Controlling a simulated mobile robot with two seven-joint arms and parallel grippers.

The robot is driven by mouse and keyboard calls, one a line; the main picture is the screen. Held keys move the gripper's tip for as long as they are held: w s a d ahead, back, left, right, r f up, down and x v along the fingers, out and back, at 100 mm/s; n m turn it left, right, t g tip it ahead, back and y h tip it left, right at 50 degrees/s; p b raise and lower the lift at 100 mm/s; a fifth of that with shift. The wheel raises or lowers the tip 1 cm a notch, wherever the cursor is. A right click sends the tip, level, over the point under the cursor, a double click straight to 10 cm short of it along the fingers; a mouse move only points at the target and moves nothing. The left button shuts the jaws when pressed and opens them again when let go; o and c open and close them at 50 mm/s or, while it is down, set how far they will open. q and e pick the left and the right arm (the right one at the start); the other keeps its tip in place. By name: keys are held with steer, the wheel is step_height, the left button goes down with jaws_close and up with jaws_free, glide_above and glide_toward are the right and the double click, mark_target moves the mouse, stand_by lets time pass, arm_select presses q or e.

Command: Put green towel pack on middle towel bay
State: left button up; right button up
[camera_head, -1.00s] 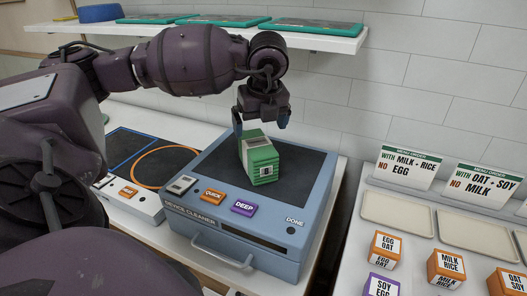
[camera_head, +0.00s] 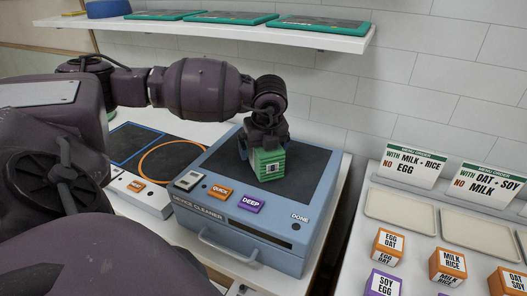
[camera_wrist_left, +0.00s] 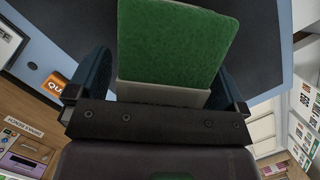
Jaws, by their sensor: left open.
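The green towel pack (camera_head: 269,165) has a white label on its near face and rests on the dark top of the blue device cleaner (camera_head: 246,207). My left gripper (camera_head: 264,140) is directly above and around the pack, with its fingers open. In the left wrist view the pack (camera_wrist_left: 175,45) lies between the two blue fingers (camera_wrist_left: 168,85), with a pale band across it near the palm. A gap shows at the fingers. My right gripper is not in view. No towel bay can be made out in these views.
The cleaner has QUICK (camera_head: 219,192) and DEEP (camera_head: 250,203) buttons and a front handle. A white shelf (camera_head: 330,40) with green-edged flat items runs above. At right, a counter holds trays (camera_head: 402,208), menu cards (camera_head: 413,164) and labelled cubes (camera_head: 388,243).

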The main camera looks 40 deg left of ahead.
arm_select(q)
steer(key=c, duration=1.1)
